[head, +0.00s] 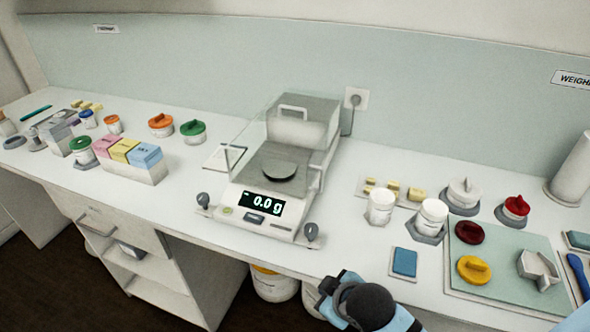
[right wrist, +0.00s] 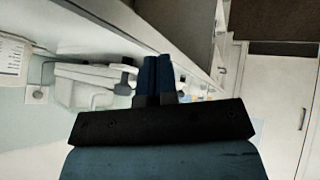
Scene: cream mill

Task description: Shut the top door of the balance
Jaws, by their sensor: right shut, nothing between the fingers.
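The white balance (head: 262,190) stands mid-bench with its display lit at 0.0 g and a dark round pan inside clear walls. A grey bar handle (head: 292,109) shows at its upper back. The top over the pan looks uncovered, with the handled top door back over the rear housing, though clear glass makes this hard to tell. My right arm is at the bottom, in front of the bench; its fingertips are not clear there. In the right wrist view my right gripper (right wrist: 159,72) is shut and empty, apart from the balance (right wrist: 80,88) at left. My left gripper is not in view.
White jars (head: 381,207) and a blue pad (head: 404,262) stand right of the balance. A green mat (head: 500,290) holds lids. Pastel boxes (head: 130,158) and lidded jars stand left. A wall socket (head: 356,98) with a cable is behind. Bench is clear around the balance front.

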